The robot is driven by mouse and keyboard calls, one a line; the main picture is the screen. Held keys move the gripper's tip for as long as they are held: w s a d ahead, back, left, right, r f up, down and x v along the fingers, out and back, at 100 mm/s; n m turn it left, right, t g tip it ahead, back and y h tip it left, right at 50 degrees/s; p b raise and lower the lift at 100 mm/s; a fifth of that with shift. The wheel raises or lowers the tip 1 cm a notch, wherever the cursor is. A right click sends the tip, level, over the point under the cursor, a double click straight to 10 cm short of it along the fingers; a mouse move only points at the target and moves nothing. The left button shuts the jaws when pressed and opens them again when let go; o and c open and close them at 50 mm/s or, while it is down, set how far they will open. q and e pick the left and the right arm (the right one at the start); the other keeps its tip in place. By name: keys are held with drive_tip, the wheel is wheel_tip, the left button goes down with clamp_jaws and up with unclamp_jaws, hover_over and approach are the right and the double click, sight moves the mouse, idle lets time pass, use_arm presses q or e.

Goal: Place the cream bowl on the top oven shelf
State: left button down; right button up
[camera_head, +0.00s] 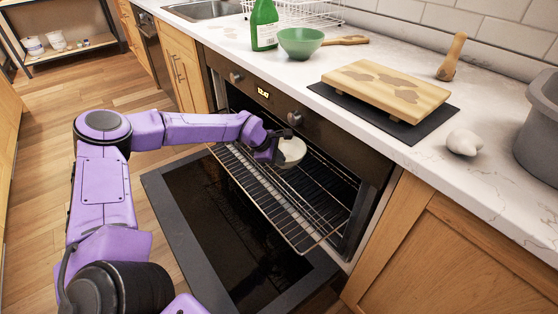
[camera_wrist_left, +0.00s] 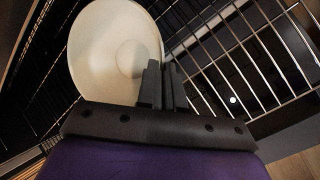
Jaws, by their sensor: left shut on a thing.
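The cream bowl (camera_head: 292,153) is at the oven mouth, over the pulled-out wire shelf (camera_head: 296,226). My left gripper (camera_head: 281,138) is shut on its rim. In the left wrist view, the bowl (camera_wrist_left: 108,48) shows its round inside, with the closed left fingers (camera_wrist_left: 163,84) at its right edge and shelf wires (camera_wrist_left: 235,60) beside and behind it. I cannot tell whether the bowl touches the shelf. The oven (camera_head: 215,62) is open. My right gripper is not in view.
The lowered oven door (camera_head: 185,205) lies below the shelf. The counter above holds a green bowl (camera_head: 300,42), a green bottle (camera_head: 264,25), a wooden board (camera_head: 385,90) on a dark mat, a pestle-like wooden tool (camera_head: 452,57), and a grey pot (camera_head: 540,130). The shelf's front part is bare.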

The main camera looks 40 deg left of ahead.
use_arm(q)
drive_tip(key=shift+f, duration=0.2)
drive_tip(key=c, duration=1.3)
unclamp_jaws()
drive_tip(key=shift+r, duration=0.3)
drive_tip(key=shift+p+v, duration=1.6)
drive_tip(key=shift+v, duration=4.3)
drive_tip(key=shift+s, duration=0.15)
